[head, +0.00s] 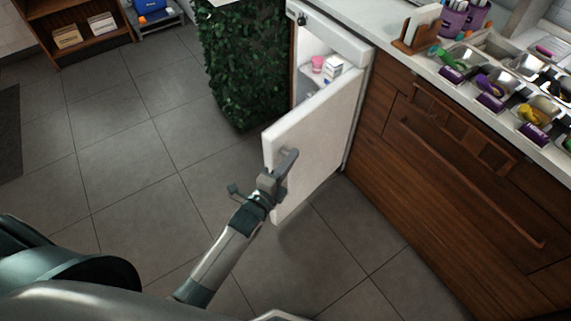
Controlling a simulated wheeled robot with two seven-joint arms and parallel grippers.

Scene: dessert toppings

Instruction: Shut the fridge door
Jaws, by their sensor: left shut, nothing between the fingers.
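The white fridge (297,50) is built in under the counter at the left end of the wooden cabinets. Its door (328,125) stands partly open, swung out toward me, with its hinge side at the right. A pink tub (317,64) and a white carton (332,67) show on a shelf inside. My left gripper (287,163) is shut and empty, at the outer face of the door near its free edge. I cannot tell whether it touches the door. My right gripper is not in view.
Wooden cabinet fronts (440,170) with a long handle run right of the fridge. The counter above holds topping trays (497,47) with scoops. A leafy green hedge (240,60) stands left of the fridge. The tiled floor (120,140) at the left is clear.

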